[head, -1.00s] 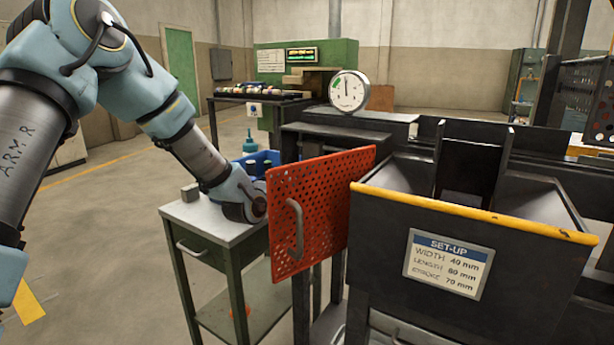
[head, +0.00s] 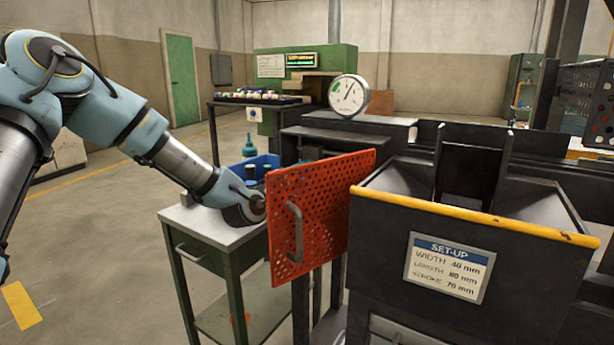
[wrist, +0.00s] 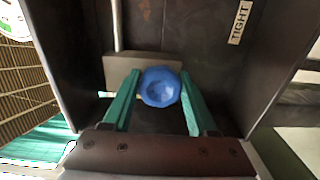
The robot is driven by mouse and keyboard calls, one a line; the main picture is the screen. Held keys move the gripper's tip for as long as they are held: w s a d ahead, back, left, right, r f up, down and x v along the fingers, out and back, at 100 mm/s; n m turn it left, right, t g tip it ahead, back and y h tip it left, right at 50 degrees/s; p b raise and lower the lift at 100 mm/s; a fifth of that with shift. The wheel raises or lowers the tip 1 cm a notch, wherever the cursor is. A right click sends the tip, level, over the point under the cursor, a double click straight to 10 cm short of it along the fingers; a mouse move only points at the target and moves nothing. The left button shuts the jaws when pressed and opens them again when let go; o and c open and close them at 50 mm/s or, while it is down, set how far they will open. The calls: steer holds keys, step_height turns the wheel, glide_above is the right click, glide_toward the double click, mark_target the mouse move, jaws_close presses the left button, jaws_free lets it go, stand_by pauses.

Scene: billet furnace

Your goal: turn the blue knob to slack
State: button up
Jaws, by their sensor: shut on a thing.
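The blue knob (wrist: 160,88) is in the middle of the wrist view, faceted and seen end-on. My gripper (wrist: 160,76) has its two green fingers on either side of the knob and is shut on it. A label reading TIGHT (wrist: 241,21) is on the dark panel at the upper right. No slack label shows. In the head view the knob and my fingers are hidden behind the red perforated guard (head: 322,210). A round dial gauge (head: 348,95) stands above the machine, its needle pointing up and to the right of its green band.
The red guard with its grey handle stands beside my wrist. A green side table (head: 212,226) with a blue bin (head: 254,165) is below my forearm. A dark hopper with a yellow edge (head: 470,215) and SET-UP plate (head: 449,267) is at the right.

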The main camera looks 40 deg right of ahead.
stand_by(0.4)
steer(key=o, duration=1.4)
steer(key=shift+c, duration=0.2)
steer(key=b+v, duration=0.1)
steer(key=v, duration=0.9)
steer(key=shift+a, duration=0.4)
steer(key=shift+f, duration=0.1)
